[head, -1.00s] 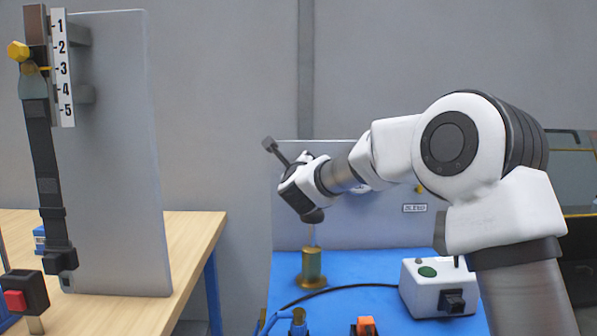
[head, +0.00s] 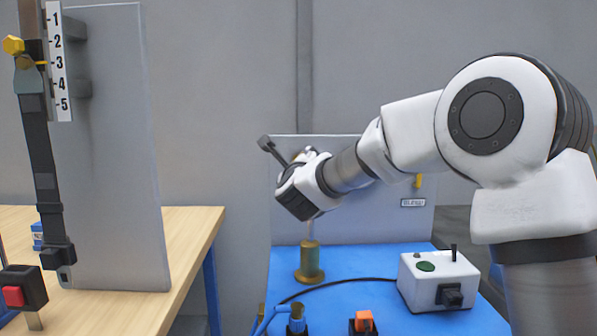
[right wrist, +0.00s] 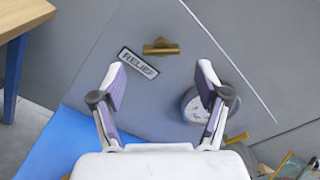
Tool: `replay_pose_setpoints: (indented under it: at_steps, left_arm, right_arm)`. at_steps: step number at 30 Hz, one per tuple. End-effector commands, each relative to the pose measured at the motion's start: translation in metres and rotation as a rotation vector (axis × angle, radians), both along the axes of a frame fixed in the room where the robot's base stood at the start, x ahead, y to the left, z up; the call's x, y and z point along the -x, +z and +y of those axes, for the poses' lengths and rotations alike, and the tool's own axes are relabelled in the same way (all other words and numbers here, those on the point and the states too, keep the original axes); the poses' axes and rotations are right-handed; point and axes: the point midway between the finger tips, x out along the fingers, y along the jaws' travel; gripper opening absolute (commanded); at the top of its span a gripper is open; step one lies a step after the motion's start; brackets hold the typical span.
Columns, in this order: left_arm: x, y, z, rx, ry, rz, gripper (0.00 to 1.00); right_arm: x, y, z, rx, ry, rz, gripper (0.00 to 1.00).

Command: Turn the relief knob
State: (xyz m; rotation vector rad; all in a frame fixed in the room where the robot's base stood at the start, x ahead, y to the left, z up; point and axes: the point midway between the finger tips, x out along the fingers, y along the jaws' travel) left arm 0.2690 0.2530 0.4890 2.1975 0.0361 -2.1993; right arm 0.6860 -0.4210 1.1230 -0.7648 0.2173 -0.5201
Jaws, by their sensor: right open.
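The relief knob is a brass bar-shaped handle (right wrist: 161,48) on the grey panel, lying nearly level beside the RELIEF label (right wrist: 138,63) in the right wrist view. In the head view the knob (head: 418,181) shows as a small yellow upright piece just above the label (head: 413,203). My right gripper (right wrist: 160,75) is open and empty. Its fingers are spread left and right, with the knob beyond their tips, near the middle of the gap and apart from them. In the head view my right wrist hides the fingers. My left gripper is not in view.
A round gauge (right wrist: 200,106) sits behind the right finger in the right wrist view. A brass post (head: 309,263) and a white box with a green button (head: 438,283) stand on the blue bench (head: 375,263). A wooden table with a scale board stands left.

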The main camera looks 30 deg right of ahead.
Motion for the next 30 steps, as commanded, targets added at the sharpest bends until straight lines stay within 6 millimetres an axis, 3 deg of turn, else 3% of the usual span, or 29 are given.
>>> replay_pose_setpoints:
  at_steps: [3, 9, 30]
  left_arm:
    - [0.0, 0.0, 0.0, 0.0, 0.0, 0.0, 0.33]
    - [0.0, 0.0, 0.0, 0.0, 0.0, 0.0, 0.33]
    - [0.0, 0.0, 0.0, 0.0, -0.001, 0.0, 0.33]
  right_arm:
    - [0.027, 0.0, 0.017, 0.003, 0.001, 0.002, 0.75]
    - [0.056, 0.0, 0.034, 0.001, 0.001, 0.0, 0.75]
    - [0.059, -0.001, 0.036, 0.0, -0.001, 0.001, 0.75]
